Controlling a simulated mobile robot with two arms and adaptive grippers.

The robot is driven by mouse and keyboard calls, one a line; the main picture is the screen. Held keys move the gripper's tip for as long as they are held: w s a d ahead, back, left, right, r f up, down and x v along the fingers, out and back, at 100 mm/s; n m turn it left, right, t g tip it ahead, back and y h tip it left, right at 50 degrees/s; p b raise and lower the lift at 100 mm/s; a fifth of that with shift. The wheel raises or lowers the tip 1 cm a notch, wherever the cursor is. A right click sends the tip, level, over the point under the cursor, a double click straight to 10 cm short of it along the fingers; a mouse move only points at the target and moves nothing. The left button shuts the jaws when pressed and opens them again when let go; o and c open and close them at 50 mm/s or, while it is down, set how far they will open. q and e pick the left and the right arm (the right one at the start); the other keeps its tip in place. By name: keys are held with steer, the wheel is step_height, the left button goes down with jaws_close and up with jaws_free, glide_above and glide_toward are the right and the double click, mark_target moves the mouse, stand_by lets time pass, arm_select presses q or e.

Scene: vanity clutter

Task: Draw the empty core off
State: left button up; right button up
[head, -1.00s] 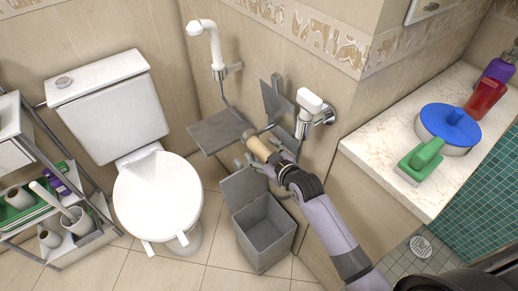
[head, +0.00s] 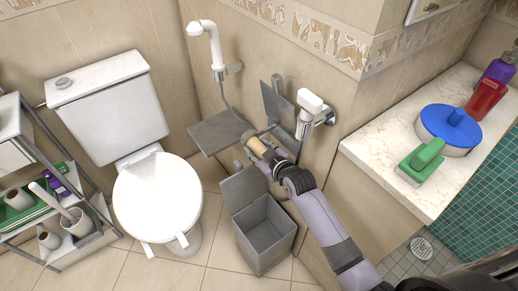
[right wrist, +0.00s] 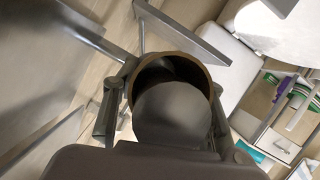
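The empty core (head: 257,147) is a short tan tube in front of the grey holder plates on the wall, at the middle of the head view. My right gripper (head: 267,156) comes from the lower right and has its fingers around the tube's near end. In the right wrist view the core shows as a brown ring (right wrist: 178,57) with a finger close against each side. My right gripper (right wrist: 168,108) looks shut on it. A grey rounded piece covers part of the ring, so I cannot tell how the core sits on the holder (head: 218,131). My left gripper is out of view.
A grey bin (head: 265,237) with its lid up stands below the gripper. The toilet (head: 158,203) is to its left, and a rack with rolls is at the far left. A counter (head: 372,150) with bottles and a green brush is on the right. A white-headed sprayer (head: 311,103) hangs close by.

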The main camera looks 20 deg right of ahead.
steer(key=c, duration=0.5)
steer(key=shift+s+d+p, duration=0.35)
steer(key=shift+s+p, duration=0.2)
steer(key=shift+s, duration=0.35)
steer(key=shift+s+d+p, duration=0.3)
steer(key=shift+s+p, duration=0.25)
steer(key=shift+s, duration=0.4)
steer(key=shift+s+d+p, duration=0.35)
steer(key=shift+s+p, duration=0.2)
steer(key=shift+s, duration=0.35)
steer(key=shift+c, duration=0.3)
steer(key=s+d+p, duration=0.3)
steer(key=s, duration=0.5)
steer(key=shift+p, duration=0.35)
